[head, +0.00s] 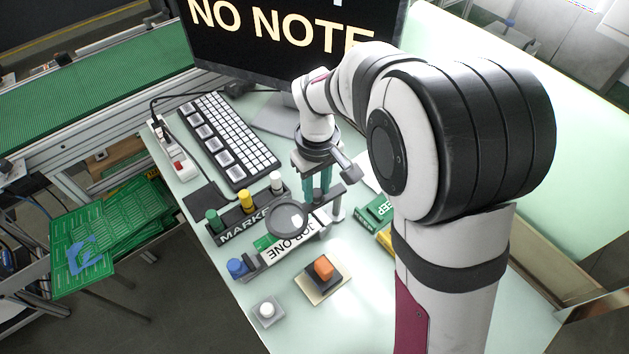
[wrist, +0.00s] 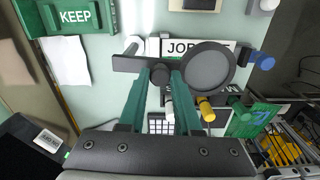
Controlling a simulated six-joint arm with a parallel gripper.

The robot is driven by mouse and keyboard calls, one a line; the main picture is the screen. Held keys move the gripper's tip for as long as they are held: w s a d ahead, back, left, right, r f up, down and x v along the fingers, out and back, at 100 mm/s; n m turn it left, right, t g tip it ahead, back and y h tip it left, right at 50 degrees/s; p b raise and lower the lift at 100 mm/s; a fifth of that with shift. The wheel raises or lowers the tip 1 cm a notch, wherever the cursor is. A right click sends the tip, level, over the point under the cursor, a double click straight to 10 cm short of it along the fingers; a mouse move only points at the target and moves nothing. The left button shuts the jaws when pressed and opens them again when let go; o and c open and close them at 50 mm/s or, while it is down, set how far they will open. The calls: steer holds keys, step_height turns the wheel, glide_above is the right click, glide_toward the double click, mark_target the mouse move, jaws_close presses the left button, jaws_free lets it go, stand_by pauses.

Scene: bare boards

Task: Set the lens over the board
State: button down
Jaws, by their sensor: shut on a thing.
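The lens (head: 287,219) is a round dark-rimmed magnifier on a dark bar beside a pale post (head: 338,208); it also shows in the wrist view (wrist: 209,68). My gripper (head: 317,196) points down with its teal fingers closed on the dark knob at the lens's bar, seen in the wrist view (wrist: 159,73). The lens is above the JOB ONE strip (head: 300,238) and overlaps part of it. A small green board-like piece (head: 265,242) shows at the lens's lower left edge; the rest is hidden. I cannot tell how high the lens hangs.
A MARKER rack (head: 243,228) with coloured pegs stands left of the lens. An orange block (head: 323,267) and a white button (head: 267,310) are in front. A green KEEP bin (head: 376,210) is at the right. A keyboard (head: 228,140) lies behind; green boards (head: 110,232) are stacked off the left edge.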

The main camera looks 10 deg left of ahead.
mark_target(319, 195)
steer(key=shift+s+d+n, duration=0.15)
steer(key=shift+s+n, duration=0.05)
steer(key=shift+n, duration=0.3)
steer(key=c, duration=0.6)
jaws_free()
step_height(319, 195, up, 16)
steer(key=shift+d+f, duration=0.1)
